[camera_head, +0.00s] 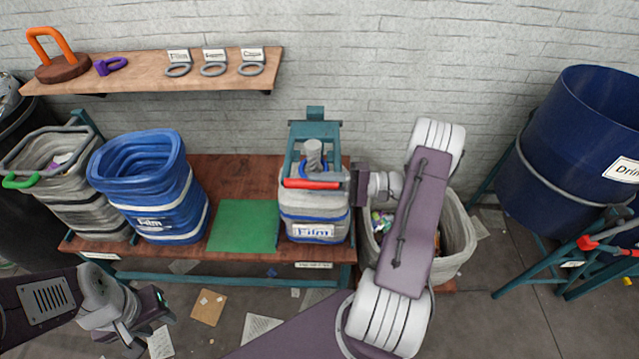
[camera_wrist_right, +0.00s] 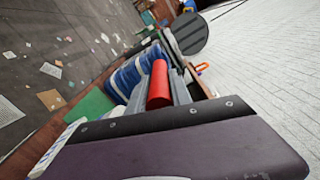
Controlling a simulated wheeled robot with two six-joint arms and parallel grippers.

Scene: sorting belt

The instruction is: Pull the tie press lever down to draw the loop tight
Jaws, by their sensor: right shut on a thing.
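The tie press (camera_head: 315,135) is a teal frame standing on the bench, with a grey cylinder at its middle and a blue loop below it. Its lever has a red grip (camera_head: 312,184), lying level across the front of the press. A grey bag (camera_head: 314,215) labelled Film sits under the press. My right gripper (camera_head: 354,184) is at the right end of the red grip and is shut on the lever. The red grip (camera_wrist_right: 159,84) sticks out beyond the gripper in the right wrist view. My left gripper (camera_head: 150,318) hangs low at the left, away from the press; its jaw opening is unclear.
A blue Film bag (camera_head: 148,190) and a green mat (camera_head: 245,226) are left of the press. A grey bin (camera_head: 458,235) is partly behind my right arm. A shelf (camera_head: 140,75) holds tagged rings and an orange-handled tool. A blue drum (camera_head: 575,140) stands right.

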